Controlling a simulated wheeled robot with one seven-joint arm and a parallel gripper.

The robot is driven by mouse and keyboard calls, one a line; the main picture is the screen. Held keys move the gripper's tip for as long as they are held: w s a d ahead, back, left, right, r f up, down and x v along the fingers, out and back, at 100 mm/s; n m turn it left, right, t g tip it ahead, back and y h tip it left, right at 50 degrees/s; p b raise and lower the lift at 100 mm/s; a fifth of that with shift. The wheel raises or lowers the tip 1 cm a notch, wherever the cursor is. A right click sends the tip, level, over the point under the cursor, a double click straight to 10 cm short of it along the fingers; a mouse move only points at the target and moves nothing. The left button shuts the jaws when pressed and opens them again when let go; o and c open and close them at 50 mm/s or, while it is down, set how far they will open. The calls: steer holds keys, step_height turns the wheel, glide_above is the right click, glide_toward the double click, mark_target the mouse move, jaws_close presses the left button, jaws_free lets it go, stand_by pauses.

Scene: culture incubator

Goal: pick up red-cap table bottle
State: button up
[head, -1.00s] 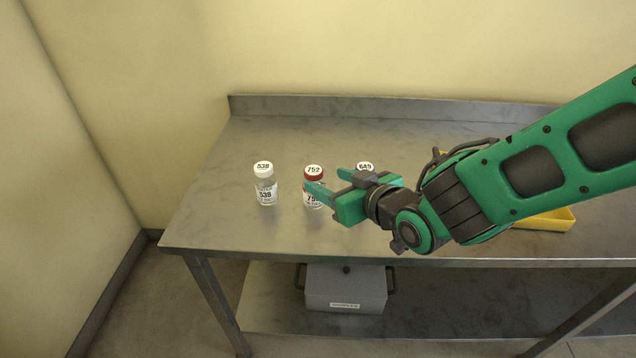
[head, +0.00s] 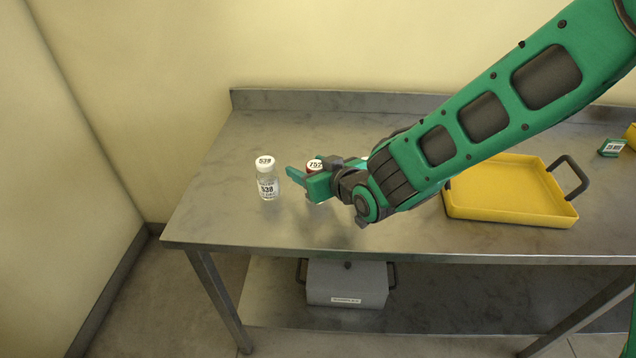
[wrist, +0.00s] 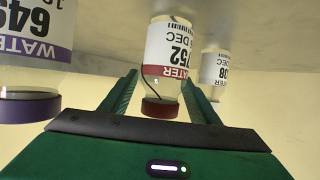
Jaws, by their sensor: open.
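The red-cap bottle, labelled 752 (head: 314,164), stands on the steel table (head: 215,215). My gripper (head: 304,174) is open around it, hiding most of its body in the head view. In the wrist view, which is upside down, the bottle (wrist: 164,60) with its red cap (wrist: 160,108) sits between the two green fingers (wrist: 161,82). A gap shows on each side, so the fingers do not appear to press on it.
A clear white-cap bottle labelled 538 (head: 267,182) stands just left of my gripper. A purple-cap bottle labelled 649 (wrist: 35,45) stands close on the other side, mostly hidden by my arm in the head view. A yellow tray (head: 510,212) lies at right.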

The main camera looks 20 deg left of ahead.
steer(key=c, duration=1.1)
steer(key=shift+c, duration=0.2)
steer(key=shift+r, duration=0.15)
